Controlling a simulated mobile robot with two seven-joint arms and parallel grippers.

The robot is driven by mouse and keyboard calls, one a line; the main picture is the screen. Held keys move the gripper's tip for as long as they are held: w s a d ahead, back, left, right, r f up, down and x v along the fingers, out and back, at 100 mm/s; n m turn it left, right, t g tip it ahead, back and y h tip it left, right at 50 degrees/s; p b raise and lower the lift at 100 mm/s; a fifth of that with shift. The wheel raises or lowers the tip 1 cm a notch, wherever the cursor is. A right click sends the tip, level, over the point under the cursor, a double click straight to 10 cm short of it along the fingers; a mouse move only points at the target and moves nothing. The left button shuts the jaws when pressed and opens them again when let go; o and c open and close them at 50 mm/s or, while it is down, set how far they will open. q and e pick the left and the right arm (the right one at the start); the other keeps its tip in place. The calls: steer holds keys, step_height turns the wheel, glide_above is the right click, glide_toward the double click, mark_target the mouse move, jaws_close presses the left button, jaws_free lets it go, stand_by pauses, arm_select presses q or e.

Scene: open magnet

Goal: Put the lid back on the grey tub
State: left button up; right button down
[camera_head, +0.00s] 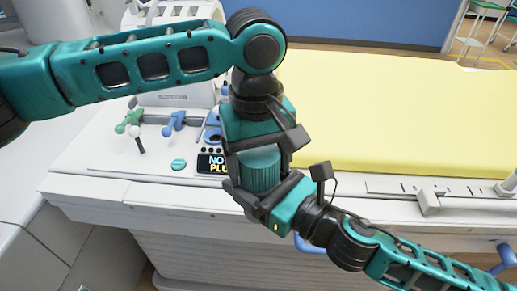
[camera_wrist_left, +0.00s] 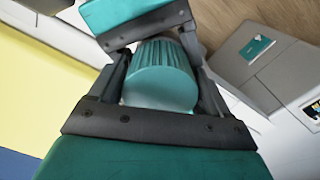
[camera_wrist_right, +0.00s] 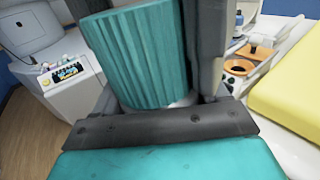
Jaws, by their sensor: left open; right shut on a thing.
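A teal ribbed cylinder (camera_head: 262,170) is between my two grippers in the head view. The left wrist view shows its smooth round end and ribbed side (camera_wrist_left: 160,80). In the right wrist view its ribbed side (camera_wrist_right: 145,55) fills the space between the fingers, with a pale part at its base. My right gripper (camera_head: 264,192) is shut on it from below right. My left gripper (camera_head: 258,152) is open above, its fingers on either side of it. Whether this is the lid alone or the lid with part of the tub, I cannot tell. No separate grey tub is clear.
A yellow pad (camera_head: 390,110) covers the right of the white bench. The right wrist view shows an orange-ringed holder (camera_wrist_right: 240,66) beside the pad.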

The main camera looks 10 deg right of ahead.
arm_select(q)
steer(key=shift+c, duration=0.3)
steer(key=c, duration=0.7)
steer(key=o, duration=1.1)
steer(key=shift+r, duration=2.3)
steer(key=shift+c, duration=0.4)
steer(key=shift+r, duration=0.25)
steer(key=shift+c, duration=0.8)
step_height(320, 180, up, 3)
steer(key=shift+a, duration=0.1)
steer(key=shift+c, duration=0.5)
